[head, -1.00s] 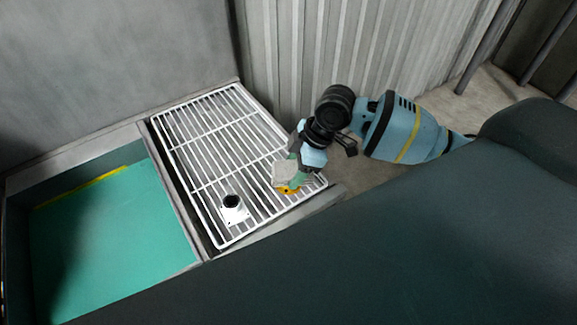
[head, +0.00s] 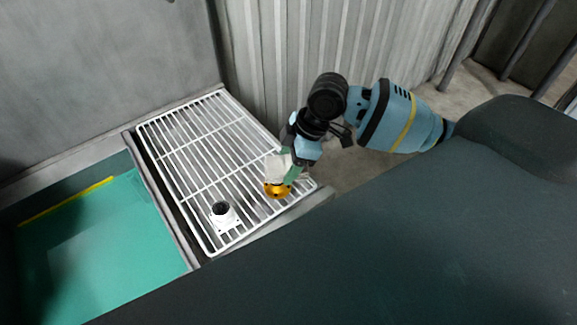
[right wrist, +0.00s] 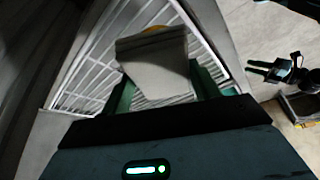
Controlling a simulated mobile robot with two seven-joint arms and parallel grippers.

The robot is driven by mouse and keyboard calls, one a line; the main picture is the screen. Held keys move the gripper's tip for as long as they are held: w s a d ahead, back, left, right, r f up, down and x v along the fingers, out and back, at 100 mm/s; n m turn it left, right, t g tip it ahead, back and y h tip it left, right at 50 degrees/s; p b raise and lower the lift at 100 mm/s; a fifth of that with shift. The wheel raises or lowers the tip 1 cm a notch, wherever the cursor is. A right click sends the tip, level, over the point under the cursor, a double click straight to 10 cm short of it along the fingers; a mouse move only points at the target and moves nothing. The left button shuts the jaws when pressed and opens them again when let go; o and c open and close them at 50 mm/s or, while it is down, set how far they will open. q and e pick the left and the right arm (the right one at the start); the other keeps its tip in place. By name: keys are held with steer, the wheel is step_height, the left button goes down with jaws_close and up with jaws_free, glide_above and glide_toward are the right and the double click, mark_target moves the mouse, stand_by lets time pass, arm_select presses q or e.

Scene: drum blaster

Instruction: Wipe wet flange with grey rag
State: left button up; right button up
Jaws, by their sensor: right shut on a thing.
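A pale grey rag (head: 274,166) is held in my right gripper (head: 291,172). It also shows in the right wrist view (right wrist: 158,70), between the green fingers. An orange flange (head: 277,191) sits on the white wire rack right below the rag. The rag covers its top, and whether they touch is unclear. In the right wrist view only a sliver of the flange (right wrist: 155,29) shows past the rag. I cannot see wetness. What seems to be my left gripper (right wrist: 258,68) shows small and dark in the right wrist view, away from the rack.
The white wire rack (head: 190,145) lies over a basin. A white flanged part with a black top (head: 223,214) stands left of the orange flange. A green-floored tank (head: 110,250) is at the left, and a corrugated wall (head: 290,60) stands behind.

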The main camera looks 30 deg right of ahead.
steer(key=shift+r, duration=1.45)
steer(key=shift+s, duration=0.1)
